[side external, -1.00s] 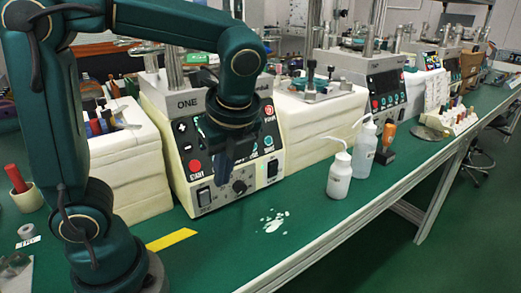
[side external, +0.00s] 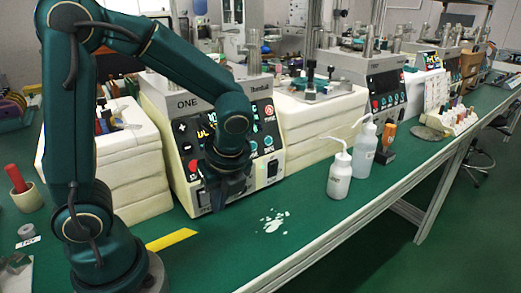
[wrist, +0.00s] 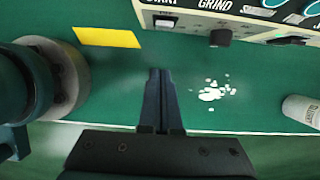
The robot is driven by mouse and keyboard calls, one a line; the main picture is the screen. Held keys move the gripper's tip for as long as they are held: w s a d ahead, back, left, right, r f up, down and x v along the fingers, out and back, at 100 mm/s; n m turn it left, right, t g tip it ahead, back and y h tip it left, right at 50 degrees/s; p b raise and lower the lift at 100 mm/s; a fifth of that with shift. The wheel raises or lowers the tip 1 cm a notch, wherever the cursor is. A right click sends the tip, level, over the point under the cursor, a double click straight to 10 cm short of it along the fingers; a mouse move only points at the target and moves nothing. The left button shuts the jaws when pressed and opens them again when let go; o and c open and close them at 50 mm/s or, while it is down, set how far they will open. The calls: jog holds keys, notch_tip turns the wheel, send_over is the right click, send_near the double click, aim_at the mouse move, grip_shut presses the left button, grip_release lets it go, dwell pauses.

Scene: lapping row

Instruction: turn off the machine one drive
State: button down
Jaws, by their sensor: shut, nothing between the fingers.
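The small labels by the switches are too blurred to read. My gripper (wrist: 160,73) is shut and empty, low in front of the panel and apart from the switches in the wrist view. In the side view my gripper (side external: 220,207) hides the knob and part of the panel.
White fragments (wrist: 211,91) lie on the bench right of my gripper. A yellow strip (wrist: 107,37) lies to the left. Two white bottles (side external: 340,174) stand to the right. A cream stacked block (side external: 130,165) stands left of the machine.

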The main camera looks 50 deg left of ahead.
aim_at(205, 195)
jog(key=shift+x, duration=1.05)
jog(key=shift+a+r, duration=0.15)
jog(key=shift+a, duration=0.9)
jog(key=shift+a+r, duration=0.15)
jog(key=shift+a, duration=0.75)
jog(key=shift+a+r, duration=0.1)
jog(key=shift+a, duration=0.3)
jog(key=shift+r, duration=0.15)
jog(key=shift+r, duration=0.65)
